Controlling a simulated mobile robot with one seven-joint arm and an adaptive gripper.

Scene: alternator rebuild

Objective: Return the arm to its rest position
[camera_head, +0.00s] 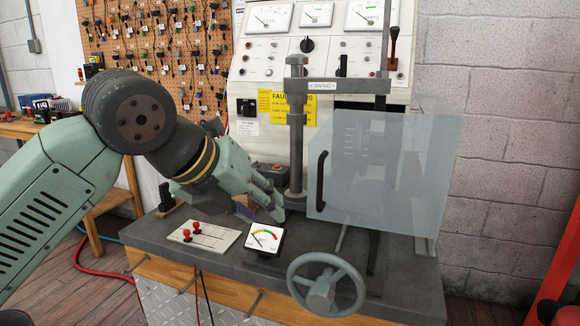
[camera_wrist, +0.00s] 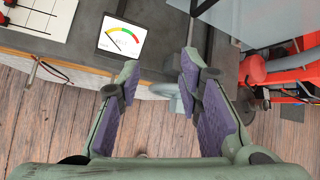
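My arm (camera_head: 75,175) reaches in from the left in the head view and bends down toward the bench. My gripper (camera_head: 262,208) hangs over the bench top, near the base of the metal post (camera_head: 297,150). In the wrist view my gripper (camera_wrist: 160,75) has its two purple-padded fingers spread apart with nothing between them. The fingertips point toward the bench edge, with the wooden floor showing between and below them. The head view does not show clearly whether the fingertips touch the bench.
A gauge (camera_head: 265,238), a white plate with red knobs (camera_head: 205,233) and a handwheel (camera_head: 326,285) are close by. A translucent guard box (camera_head: 385,170) stands to the right. The instrument panel (camera_head: 270,60) and pegboard (camera_head: 150,45) stand behind. Open space lies before the bench.

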